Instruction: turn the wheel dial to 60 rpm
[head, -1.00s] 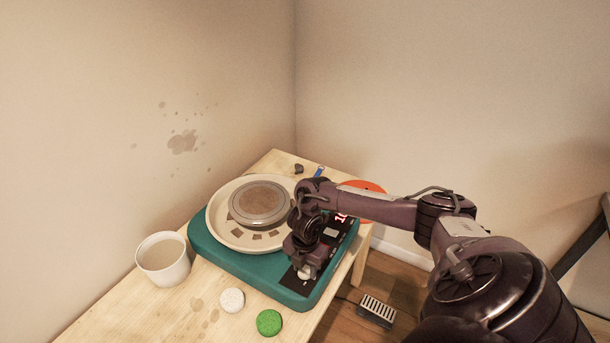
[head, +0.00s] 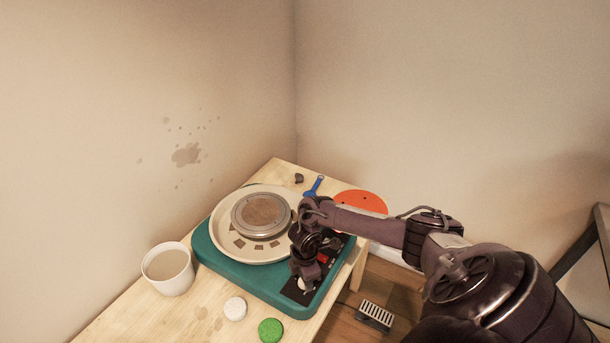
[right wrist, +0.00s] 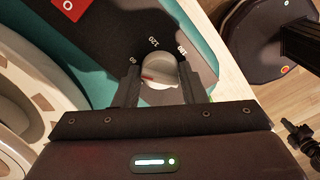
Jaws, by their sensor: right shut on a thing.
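The teal pottery wheel (head: 262,284) stands on the wooden table, with a cream splash pan (head: 228,244) and a round wheel head (head: 262,212). Its pale dial (right wrist: 158,68) sits on the black panel (right wrist: 105,40), with number marks around it and a red pointer line on its lower left side, toward the left finger. My right gripper (right wrist: 159,84) is shut on the dial, one finger on each side. In the head view my right gripper (head: 303,280) is over the panel's near end. My arm hides the speed display. My left gripper is out of view.
A blue-handled tool (head: 314,186) and an orange disc (head: 361,203) lie behind my arm. A foot pedal (head: 375,315) is on the floor.

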